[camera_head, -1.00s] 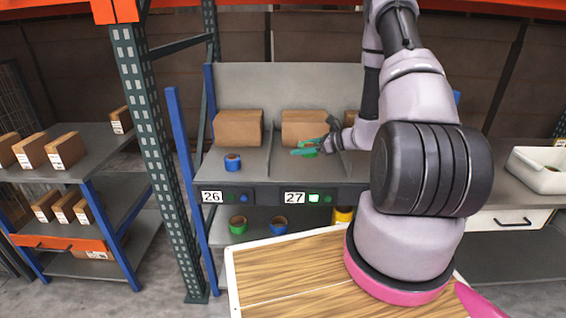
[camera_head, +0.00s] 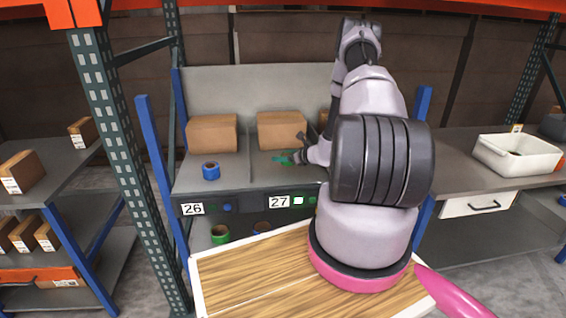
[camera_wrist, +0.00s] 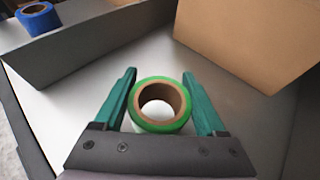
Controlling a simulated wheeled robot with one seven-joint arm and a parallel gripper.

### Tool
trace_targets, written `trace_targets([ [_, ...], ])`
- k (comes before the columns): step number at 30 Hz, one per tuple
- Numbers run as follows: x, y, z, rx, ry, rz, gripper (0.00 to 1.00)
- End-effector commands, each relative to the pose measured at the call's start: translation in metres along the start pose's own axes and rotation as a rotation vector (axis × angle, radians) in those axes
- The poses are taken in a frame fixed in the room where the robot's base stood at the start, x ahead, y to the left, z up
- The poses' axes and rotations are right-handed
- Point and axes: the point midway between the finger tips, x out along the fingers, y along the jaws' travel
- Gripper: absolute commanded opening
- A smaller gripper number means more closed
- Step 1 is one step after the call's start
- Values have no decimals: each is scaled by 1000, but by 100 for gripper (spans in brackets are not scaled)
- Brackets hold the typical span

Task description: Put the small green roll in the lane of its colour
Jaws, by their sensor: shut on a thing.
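The small green roll (camera_wrist: 160,98) has a brown core and stands upright between the two teal fingers of my gripper (camera_wrist: 165,100) in the wrist view. The fingers are shut on it. In the head view my gripper (camera_head: 284,160) is inside the lane marked 27 (camera_head: 279,202), in front of a brown carton (camera_head: 281,130). The roll is hard to make out there. I cannot tell whether it touches the lane floor. A bright greenish-white light (camera_head: 298,201) shows beside the number 27.
Lane 26 (camera_head: 193,208), to the left behind a divider, holds a blue roll (camera_head: 210,171) and a carton (camera_head: 212,133). A green roll (camera_head: 220,234) sits on the shelf below. A wooden-topped surface (camera_head: 250,270) is in front. A white bin (camera_head: 517,153) stands right.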

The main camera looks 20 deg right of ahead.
Motion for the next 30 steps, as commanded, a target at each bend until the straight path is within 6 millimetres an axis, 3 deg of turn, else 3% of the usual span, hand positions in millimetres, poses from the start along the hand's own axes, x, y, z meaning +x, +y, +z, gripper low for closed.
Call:
trace_targets([
  [4, 8, 0, -20, 1, 0, 1, 17],
  [15, 10, 0, -24, 0, 0, 1, 17],
  [16, 10, 0, -24, 0, 0, 1, 81],
  [18, 10, 0, -24, 0, 0, 1, 100],
  [26, 9, 0, -22, -1, -1, 0, 100],
  [30, -5, -1, -21, 1, 1, -1, 100],
])
